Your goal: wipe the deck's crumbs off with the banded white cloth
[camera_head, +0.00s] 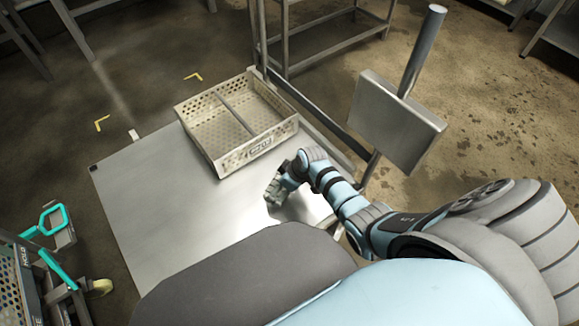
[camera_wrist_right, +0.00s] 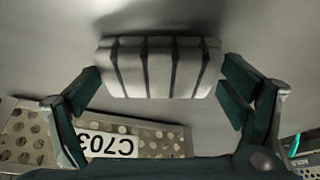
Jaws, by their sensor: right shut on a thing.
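The banded white cloth (camera_wrist_right: 160,68) is a thick white pad with dark stripes. It sits between the fingers of my right gripper (camera_wrist_right: 160,84) in the right wrist view, and the gripper is shut on it. In the head view my right gripper (camera_head: 274,192) is low over the right part of the deck (camera_head: 165,215), a flat pale metal top. The cloth looks close above or against the deck; I cannot tell which. I cannot make out crumbs in either view. My left gripper is not in view.
A perforated metal tray (camera_head: 229,158) with a divider stands at the deck's back, beyond my right gripper; its labelled side shows in the right wrist view (camera_wrist_right: 160,136). A grey box on a post (camera_head: 395,120) rises at right. A cart with teal handles (camera_head: 57,217) is at left.

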